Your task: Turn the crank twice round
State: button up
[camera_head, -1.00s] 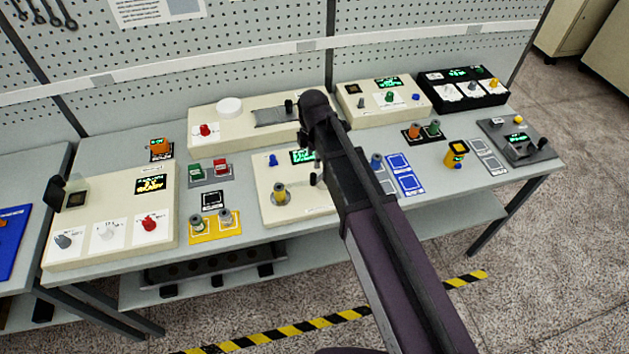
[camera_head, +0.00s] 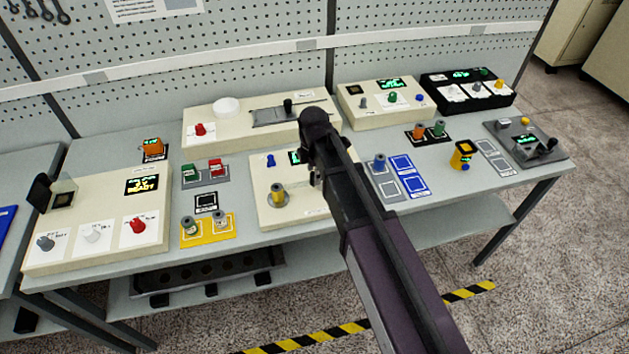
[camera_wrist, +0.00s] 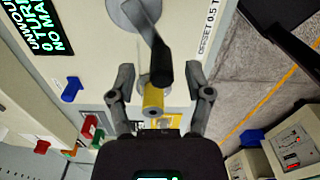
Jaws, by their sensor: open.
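The beige winding box (camera_head: 290,212) stands at the middle of the bench, partly hidden by my arm. In the wrist view, its crank has a grey round hub, a grey arm and a black handle (camera_wrist: 159,62). My gripper (camera_wrist: 162,100) is open, with its two fingers apart on either side below the handle. A yellow spool (camera_wrist: 154,98) shows between the fingers, beyond the handle; I cannot tell the depth gap. The spool also shows in the head view (camera_head: 277,194). The box's display (camera_wrist: 32,28) reads 0 turns, partly cut off. In the head view my arm hides the crank.
A blue knob (camera_wrist: 72,89) stands on the box near the display. Green and red blocks (camera_head: 203,170) and a yellow tray with spools (camera_head: 207,238) lie to the left. Blue-framed pads (camera_head: 407,176) lie to the right. A long beige slider box (camera_head: 240,122) stands behind.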

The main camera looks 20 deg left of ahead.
jog(key=shift+f+b, duration=0.5)
jog(key=shift+f, duration=0.25)
jog(key=shift+d, duration=0.1)
grip_shut()
